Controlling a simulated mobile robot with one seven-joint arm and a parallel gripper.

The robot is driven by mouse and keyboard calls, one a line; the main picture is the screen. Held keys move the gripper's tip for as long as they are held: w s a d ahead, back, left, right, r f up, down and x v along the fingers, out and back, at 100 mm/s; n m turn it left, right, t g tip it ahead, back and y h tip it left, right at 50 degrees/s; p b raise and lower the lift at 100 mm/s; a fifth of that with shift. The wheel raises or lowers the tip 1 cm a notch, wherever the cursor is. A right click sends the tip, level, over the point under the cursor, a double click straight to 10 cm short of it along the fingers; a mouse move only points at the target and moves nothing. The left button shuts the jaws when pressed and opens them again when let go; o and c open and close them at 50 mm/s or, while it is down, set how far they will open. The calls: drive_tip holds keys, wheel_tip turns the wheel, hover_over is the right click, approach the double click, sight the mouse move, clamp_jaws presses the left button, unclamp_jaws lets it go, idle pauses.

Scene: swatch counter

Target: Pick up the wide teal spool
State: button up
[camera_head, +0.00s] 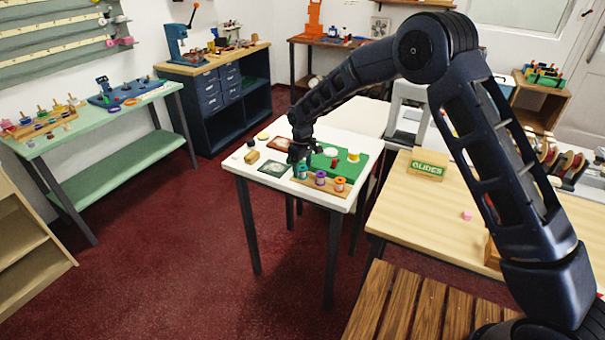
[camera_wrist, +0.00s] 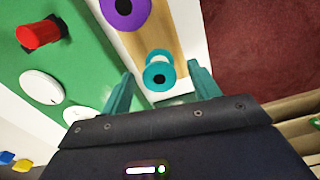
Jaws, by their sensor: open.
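The teal spool (camera_wrist: 158,76) stands on a tan wooden strip and shows its round top with a dark hole in the wrist view. In the head view the teal spool (camera_head: 302,171) is at the near edge of the white table, just below my gripper (camera_head: 299,156). In the wrist view my gripper (camera_wrist: 161,72) is open, with one finger on each side of the spool in the picture. I see no clear contact, and the height gap is hard to tell.
A purple spool (camera_wrist: 127,8) stands beside the teal one on the strip, with an orange spool (camera_head: 339,184) beyond it. A red spool (camera_wrist: 40,34) and white discs (camera_wrist: 41,86) are on the green mat (camera_wrist: 75,60).

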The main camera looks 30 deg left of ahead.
drive_tip(key=shift+f, duration=0.95)
drive_tip(key=c, duration=1)
drive_tip(key=shift+c, duration=0.2)
drive_tip(key=shift+r, duration=0.1)
